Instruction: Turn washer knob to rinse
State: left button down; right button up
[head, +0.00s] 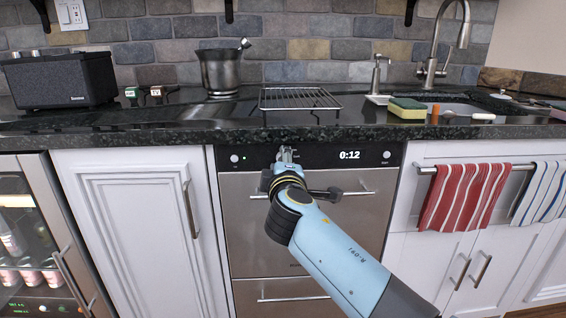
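The washer (330,213) is a steel-fronted machine under the counter with a black control strip (320,155) on top. The strip's display (349,155) reads 0:12. A small round light-coloured control (234,158) sits at the strip's left end and another (386,156) at its right end. My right gripper (287,153) is in front of the middle of the strip, left of the display. Its fingertips are small and it hides that part of the strip, so I cannot tell whether it touches a knob there or is open or shut. My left gripper is not in view.
The dark countertop (200,119) overhangs just above the strip. On it stand a black speaker (60,79), a metal pot (222,71), a wire rack (300,98) and a sponge (407,108). A washer handle (345,192) crosses behind my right wrist. Towels (465,197) hang at right.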

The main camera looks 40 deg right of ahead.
jog(key=o, duration=0.4)
